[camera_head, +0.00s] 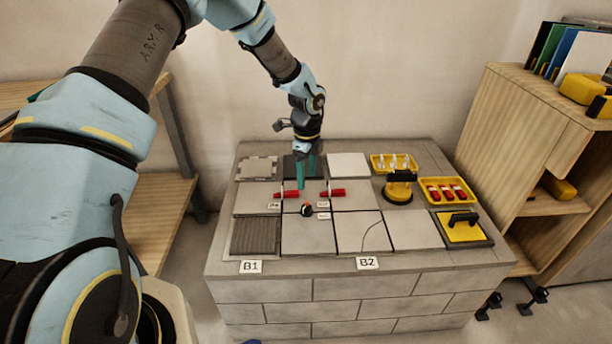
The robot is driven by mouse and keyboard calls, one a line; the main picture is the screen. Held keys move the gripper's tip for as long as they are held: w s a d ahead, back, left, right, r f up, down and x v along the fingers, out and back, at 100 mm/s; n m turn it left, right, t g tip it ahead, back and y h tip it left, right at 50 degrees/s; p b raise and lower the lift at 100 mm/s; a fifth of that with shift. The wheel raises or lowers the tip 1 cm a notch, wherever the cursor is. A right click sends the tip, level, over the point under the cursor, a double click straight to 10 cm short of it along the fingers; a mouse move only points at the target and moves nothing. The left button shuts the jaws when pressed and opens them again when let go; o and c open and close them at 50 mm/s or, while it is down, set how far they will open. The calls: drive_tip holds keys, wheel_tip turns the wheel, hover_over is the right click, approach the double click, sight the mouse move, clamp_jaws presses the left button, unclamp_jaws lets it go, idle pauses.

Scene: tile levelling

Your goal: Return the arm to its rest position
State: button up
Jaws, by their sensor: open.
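My gripper (307,172) hangs over the tile bench (360,288), pointing down, with teal fingers. The jaws are open and hold nothing that I can see. The fingertips are close to two red pieces, the left red wedge (287,194) and the right red wedge (333,193). Whether the fingers touch any of these I cannot tell. My arm reaches across from the left side, and part of the dark tile (294,166) is hidden behind the gripper.
A yellow suction lifter (399,188), a yellow tray of clips (394,163), a yellow tray of red wedges (448,191) and a yellow float (464,228) stand at the bench's right. A wooden shelf (530,120) is right; another wooden shelf (165,215) is left. Space above the bench looks clear.

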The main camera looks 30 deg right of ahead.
drive_tip(key=w+a+r+n, duration=0.3)
drive_tip(key=a+r+n, duration=0.5)
drive_tip(key=a, duration=0.5)
drive_tip(key=s+a+r+n+t, duration=0.1)
drive_tip(key=s+a+r+n, duration=0.3)
drive_tip(key=a+n, duration=0.3)
drive_tip(key=s+a+r+n, duration=0.3)
drive_tip(key=a+n, duration=0.3)
drive_tip(key=a, duration=0.4)
drive_tip(key=s+a+r+n+t, duration=0.1)
drive_tip(key=s+a+r+n, duration=0.3)
drive_tip(key=a+n, duration=0.3)
wheel_tip(320, 180, up, 12)
drive_tip(key=a+p, duration=0.1)
drive_tip(key=p, duration=1.2)
drive_tip(key=shift+a+r, duration=0.2)
drive_tip(key=shift+a, duration=0.15)
